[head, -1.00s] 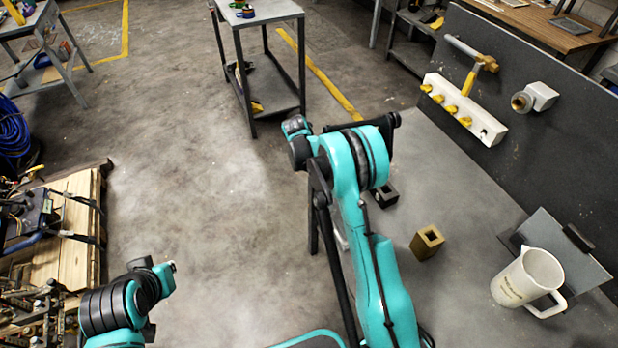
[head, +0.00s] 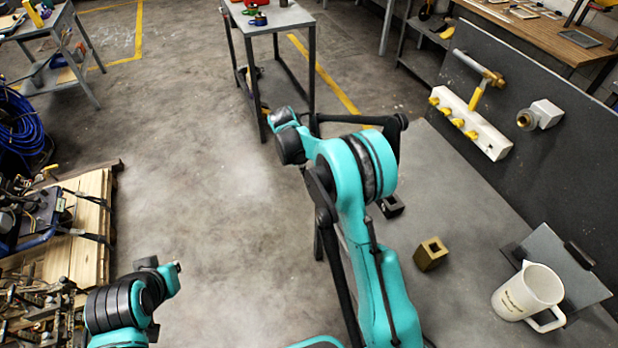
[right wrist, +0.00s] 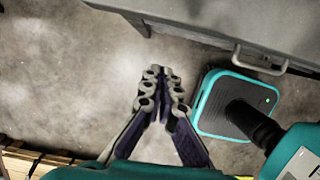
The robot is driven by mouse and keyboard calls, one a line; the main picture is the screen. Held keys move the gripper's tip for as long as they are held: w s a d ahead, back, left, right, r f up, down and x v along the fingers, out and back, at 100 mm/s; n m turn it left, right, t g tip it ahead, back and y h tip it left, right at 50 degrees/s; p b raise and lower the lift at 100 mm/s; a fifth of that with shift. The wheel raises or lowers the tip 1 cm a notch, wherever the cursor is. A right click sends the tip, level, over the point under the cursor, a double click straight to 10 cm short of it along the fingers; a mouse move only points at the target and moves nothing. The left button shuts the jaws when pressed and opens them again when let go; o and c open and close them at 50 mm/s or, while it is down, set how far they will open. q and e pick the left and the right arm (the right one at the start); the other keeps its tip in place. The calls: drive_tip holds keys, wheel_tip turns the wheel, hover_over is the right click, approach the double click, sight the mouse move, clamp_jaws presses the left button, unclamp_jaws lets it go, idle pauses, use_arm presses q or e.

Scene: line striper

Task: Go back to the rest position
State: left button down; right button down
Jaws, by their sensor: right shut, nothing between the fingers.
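My right gripper (right wrist: 163,90) shows in the right wrist view. Its fingers are together and empty, above bare concrete floor. In the head view my right arm (head: 372,200) is bent, its elbow beside the grey workbench (head: 465,215); its gripper cannot be made out there. My left arm (head: 125,305) is folded low at the left of the head view, over the floor, and its gripper is not visible.
A brass-coloured square block (head: 431,255), a dark block (head: 391,206) and a white jug (head: 527,292) stand on the workbench. A wooden pallet (head: 90,205) lies left. The middle floor is clear.

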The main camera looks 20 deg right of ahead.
drive_tip(key=shift+a+r, duration=0.1)
drive_tip(key=shift+r, duration=0.4)
drive_tip(key=s+r+m+t+y, duration=0.25)
drive_tip(key=s+r+m, duration=0.65)
drive_tip(key=s+r, duration=0.55)
drive_tip(key=s+a+m+t, duration=0.2)
drive_tip(key=s+m+t, duration=0.2)
drive_tip(key=s+m, duration=0.5)
drive_tip(key=s, duration=0.5)
drive_tip(key=shift+s+a+m, duration=0.25)
drive_tip(key=shift+s+m, duration=0.15)
drive_tip(key=shift+r, duration=0.1)
